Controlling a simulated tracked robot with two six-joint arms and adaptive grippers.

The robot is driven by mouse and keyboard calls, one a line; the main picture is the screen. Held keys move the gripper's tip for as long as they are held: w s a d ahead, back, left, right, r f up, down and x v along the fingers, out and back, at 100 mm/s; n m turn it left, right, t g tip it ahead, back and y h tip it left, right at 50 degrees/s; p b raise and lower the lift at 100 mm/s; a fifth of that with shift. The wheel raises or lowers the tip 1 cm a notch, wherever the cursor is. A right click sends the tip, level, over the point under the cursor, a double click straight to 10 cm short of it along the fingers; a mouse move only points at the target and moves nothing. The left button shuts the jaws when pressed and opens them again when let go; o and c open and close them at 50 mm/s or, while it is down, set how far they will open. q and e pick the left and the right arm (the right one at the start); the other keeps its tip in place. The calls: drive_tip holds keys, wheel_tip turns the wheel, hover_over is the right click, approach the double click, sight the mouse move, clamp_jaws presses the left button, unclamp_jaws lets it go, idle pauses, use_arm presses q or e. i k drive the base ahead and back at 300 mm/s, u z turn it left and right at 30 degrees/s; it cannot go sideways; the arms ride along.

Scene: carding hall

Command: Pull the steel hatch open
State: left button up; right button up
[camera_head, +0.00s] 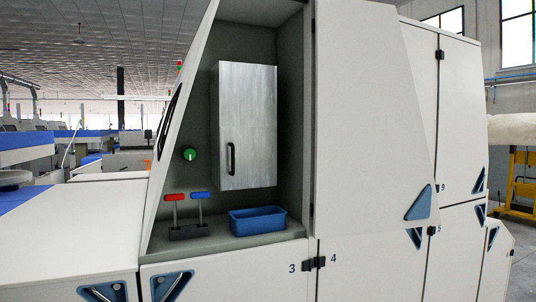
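The steel hatch (248,122) is a tall brushed-metal door on the back wall of a recess in the white machine. It looks shut. Its black upright handle (231,159) sits at the lower left of the door. Neither of my grippers shows in the head view, and nothing touches the handle.
Below the hatch, a blue bin (258,221) stands on the recess shelf (226,246). Left of it are a red lever (174,197) and a blue lever (200,195). A green knob (190,154) is on the wall left of the hatch. White panels flank the recess.

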sight(249, 154)
drive_tip(key=u, duration=0.1)
drive_tip(key=i, duration=0.95)
drive_tip(key=u, duration=0.75)
